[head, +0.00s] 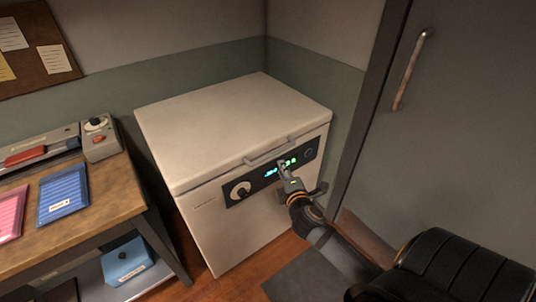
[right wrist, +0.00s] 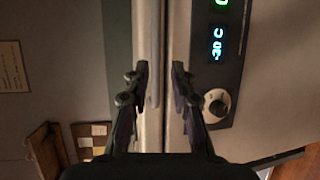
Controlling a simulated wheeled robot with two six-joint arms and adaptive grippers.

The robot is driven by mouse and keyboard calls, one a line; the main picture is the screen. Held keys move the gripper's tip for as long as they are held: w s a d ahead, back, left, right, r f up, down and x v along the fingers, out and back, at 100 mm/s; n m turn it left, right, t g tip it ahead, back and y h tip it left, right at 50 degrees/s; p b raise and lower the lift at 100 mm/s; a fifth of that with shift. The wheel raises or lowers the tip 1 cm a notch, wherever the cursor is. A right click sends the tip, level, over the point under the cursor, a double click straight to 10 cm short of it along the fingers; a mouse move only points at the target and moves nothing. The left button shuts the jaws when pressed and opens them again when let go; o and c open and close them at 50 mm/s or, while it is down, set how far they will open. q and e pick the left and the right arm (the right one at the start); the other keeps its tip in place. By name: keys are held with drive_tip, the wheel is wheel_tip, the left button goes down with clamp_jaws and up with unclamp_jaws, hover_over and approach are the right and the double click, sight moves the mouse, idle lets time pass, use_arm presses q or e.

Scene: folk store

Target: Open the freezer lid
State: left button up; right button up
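The white chest freezer (head: 205,210) stands against the back wall. Its lid (head: 225,120) lies flat and closed, with a bar handle (head: 270,152) along the front edge. My right gripper (head: 286,172) is at the freezer front, just below the handle's right part and in front of the control panel. In the right wrist view, my right gripper (right wrist: 160,70) is open. The handle (right wrist: 154,50) runs lengthwise between its fingers in the picture, nearer the left finger. I cannot see contact with it. My left gripper is out of view.
The dark control panel (head: 240,190) has a lit display and a dial. A wooden table (head: 100,205) with folders and a device stands left. Space above the lid is clear.

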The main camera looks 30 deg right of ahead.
sight(275, 154)
drive_tip(key=x, duration=1)
drive_tip(key=shift+w+a+r, duration=0.15)
drive_tip(key=shift+w+r, duration=0.05)
drive_tip(key=shift+w, duration=0.1)
clamp_jaws()
